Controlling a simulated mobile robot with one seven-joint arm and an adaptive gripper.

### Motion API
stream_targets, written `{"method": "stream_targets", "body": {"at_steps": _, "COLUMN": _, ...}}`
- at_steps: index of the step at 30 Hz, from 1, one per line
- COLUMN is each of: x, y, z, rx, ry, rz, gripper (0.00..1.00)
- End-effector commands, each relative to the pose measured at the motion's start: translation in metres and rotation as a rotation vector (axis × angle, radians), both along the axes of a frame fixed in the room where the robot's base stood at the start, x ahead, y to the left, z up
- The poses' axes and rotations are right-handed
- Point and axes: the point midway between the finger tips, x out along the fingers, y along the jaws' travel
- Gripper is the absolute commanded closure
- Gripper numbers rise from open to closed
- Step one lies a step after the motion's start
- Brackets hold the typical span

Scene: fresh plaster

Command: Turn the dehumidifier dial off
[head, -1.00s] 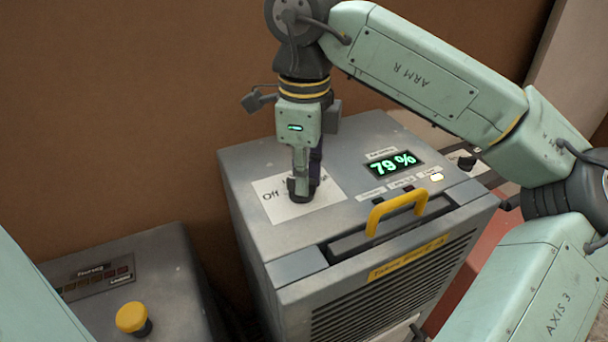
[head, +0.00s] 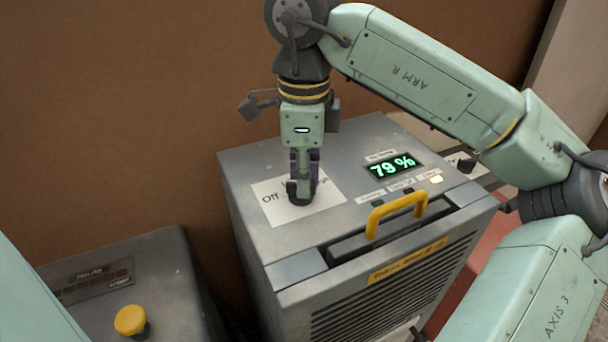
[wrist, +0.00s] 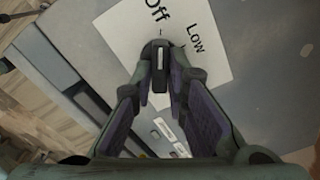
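The dehumidifier (head: 250,225) is a grey metal box with a white label plate (head: 325,199) on its top. The dial (wrist: 159,66) is dark with a pale pointer mark and sits at the plate's edge. In the wrist view its pointer faces up, towards the word Off; Low is printed to the right. My gripper (head: 301,196) points straight down over the dial. In the wrist view its fingertips (wrist: 160,70) are closed in on both sides of the dial. In the head view the gripper hides most of the dial.
A green display (head: 391,167) on the box reads 79 %, with a small lit lamp (head: 436,179) nearby. A yellow handle (head: 396,212) rises at the front edge. A grey unit with a yellow knob (head: 131,320) stands at lower left. A brown wall is behind.

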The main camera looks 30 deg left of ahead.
Motion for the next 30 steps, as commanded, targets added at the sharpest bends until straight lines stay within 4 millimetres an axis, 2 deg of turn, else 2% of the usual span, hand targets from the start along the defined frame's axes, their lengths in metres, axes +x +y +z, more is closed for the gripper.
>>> {"method": "stream_targets", "body": {"at_steps": 7, "x": 0.000, "y": 0.000, "z": 0.000, "rx": 0.000, "ry": 0.000, "rz": -0.001, "gripper": 0.68}}
{"method": "stream_targets", "body": {"at_steps": 17, "x": 0.000, "y": 0.000, "z": 0.002, "rx": -0.001, "ry": -0.001, "rz": -0.002, "gripper": 0.68}}
{"method": "stream_targets", "body": {"at_steps": 23, "x": 0.000, "y": 0.000, "z": 0.029, "rx": 0.000, "ry": -0.002, "rz": -0.003, "gripper": 0.68}}
{"method": "stream_targets", "body": {"at_steps": 30, "x": 0.001, "y": 0.000, "z": 0.082, "rx": -0.001, "ry": -0.005, "rz": -0.006, "gripper": 0.68}}
